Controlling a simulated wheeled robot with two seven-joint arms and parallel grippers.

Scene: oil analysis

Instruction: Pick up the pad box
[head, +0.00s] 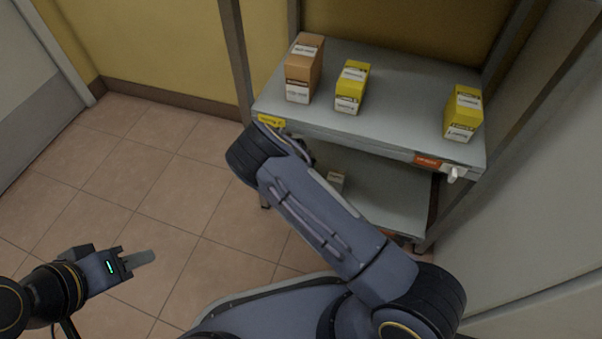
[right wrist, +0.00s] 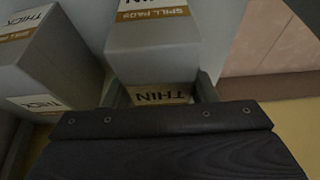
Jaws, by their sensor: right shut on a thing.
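The pad box (right wrist: 155,45), grey with a brown band reading "SPILL PADS" and a "THIN" label, fills the middle of the right wrist view. My right gripper (right wrist: 160,92) has a finger on each side of it and is shut on it. In the head view my right arm hides that gripper. A second grey box marked "THICK" (right wrist: 50,60) stands to the left in the right wrist view. A small pale box (head: 335,181) shows on the lower shelf in the head view. My left gripper (head: 138,260) is over the floor at lower left, away from the shelves; its jaw gap is unclear.
The upper shelf (head: 395,112) holds a brown box (head: 304,68) and two yellow boxes, one in the middle (head: 351,87) and one at right (head: 463,113). The lower shelf (head: 385,195) sits close beneath it. Metal posts frame the rack. The tiled floor (head: 150,170) at left is clear.

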